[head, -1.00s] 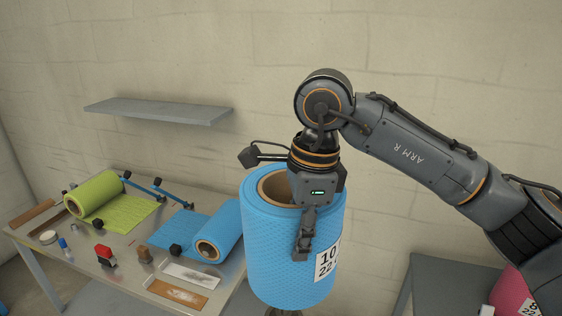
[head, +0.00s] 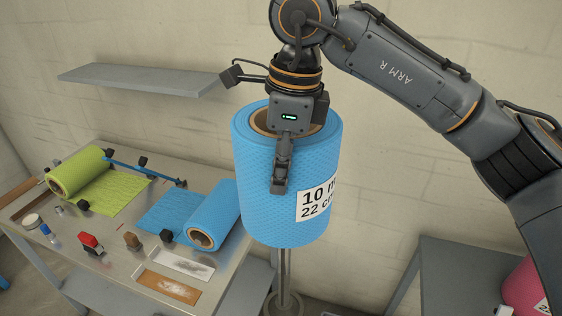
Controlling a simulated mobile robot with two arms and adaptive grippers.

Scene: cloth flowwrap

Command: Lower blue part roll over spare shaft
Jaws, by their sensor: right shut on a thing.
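A large blue part roll (head: 268,205) hangs upright in the middle of the head view, with a white label reading "10 m" and "22 cm". My right gripper (head: 281,165) is shut on its wall at the near side, with one finger outside on the blue face and the rest reaching the top rim by the brown core. The spare shaft (head: 284,272) stands upright below the roll on a round base. Its upper part is hidden by the roll, so I cannot tell how far it reaches into the core. My left gripper is not in view.
A metal table (head: 118,265) at the left holds a green roll (head: 80,172), a smaller blue roll (head: 212,215), a red-topped block (head: 90,243) and several small items. A wall shelf (head: 140,80) is behind. A grey table (head: 460,275) with a pink roll (head: 525,288) stands right.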

